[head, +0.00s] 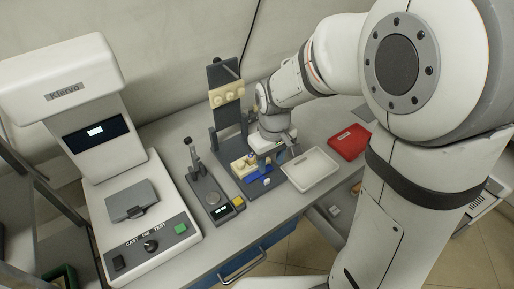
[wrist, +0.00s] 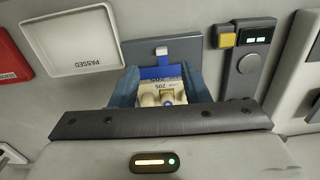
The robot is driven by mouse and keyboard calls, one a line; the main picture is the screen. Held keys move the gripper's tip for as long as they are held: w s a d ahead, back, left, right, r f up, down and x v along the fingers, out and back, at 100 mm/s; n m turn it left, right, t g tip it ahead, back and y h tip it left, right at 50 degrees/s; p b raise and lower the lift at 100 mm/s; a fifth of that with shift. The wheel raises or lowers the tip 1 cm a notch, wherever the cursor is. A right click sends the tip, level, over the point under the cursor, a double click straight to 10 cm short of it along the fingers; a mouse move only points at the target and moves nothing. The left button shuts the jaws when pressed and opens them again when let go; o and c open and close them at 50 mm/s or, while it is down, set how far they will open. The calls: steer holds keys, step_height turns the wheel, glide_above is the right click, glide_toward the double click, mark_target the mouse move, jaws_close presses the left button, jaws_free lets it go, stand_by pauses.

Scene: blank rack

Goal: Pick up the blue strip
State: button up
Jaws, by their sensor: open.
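The blue strip (head: 262,175) lies on a dark grey base on the bench, below my gripper. It shows in the wrist view as a blue band (wrist: 163,72) beside a cream block (wrist: 158,92) with dark print. My gripper (wrist: 163,88) is open, with one blue-grey finger on each side of the cream block and the strip. In the head view my gripper (head: 266,158) points down over the base and hides part of the strip. I cannot tell whether the fingers touch anything. Part of the strip is hidden behind the dark wrist bar.
A white tray (wrist: 62,66) marked PASSED lies beside the base, with a red tray (head: 349,141) beyond it. A small device with a yellow button (head: 239,201) stands close on the other side. A dark upright rack (head: 227,120) stands behind. A large white tester (head: 140,215) is at left.

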mark_target(268, 181)
steer(key=shift+w+a+f, duration=0.2)
steer(key=shift+a+f, duration=0.35)
steer(key=shift+f, duration=0.25)
steer(key=f, duration=0.7)
steer(key=shift+d+f, duration=0.15)
steer(key=shift+d, duration=0.1)
jaws_close()
